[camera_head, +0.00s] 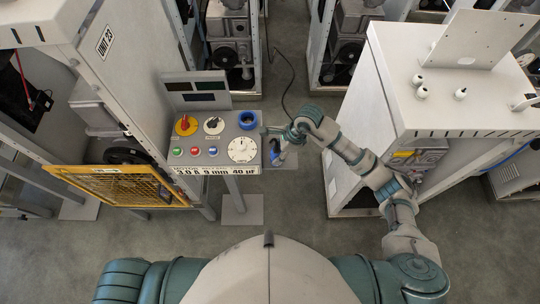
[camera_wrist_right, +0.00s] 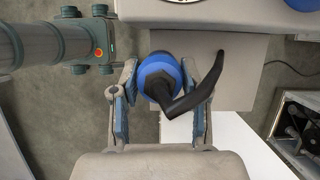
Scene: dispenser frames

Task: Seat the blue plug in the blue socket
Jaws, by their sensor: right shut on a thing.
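The blue plug (camera_wrist_right: 158,70) is held between the fingers of my right gripper (camera_wrist_right: 160,78), with a black curved cable end leading off to the right in the wrist view. In the head view the right gripper (camera_head: 281,146) is just right of the control panel, with the plug (camera_head: 275,156) showing small and blue, tilted, below the fingers. The blue socket (camera_head: 247,121) is a blue ring at the panel's upper right corner. Part of it shows at the top right of the wrist view (camera_wrist_right: 302,4). Plug and socket are apart. My left gripper is out of view.
The panel (camera_head: 218,154) carries a red-and-yellow knob (camera_head: 185,125), a white dial (camera_head: 242,149) and several small buttons. A yellow mesh guard (camera_head: 122,186) is to its left. A white cabinet (camera_head: 352,120) stands right of my arm. A black cable (camera_head: 290,80) runs along the floor behind.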

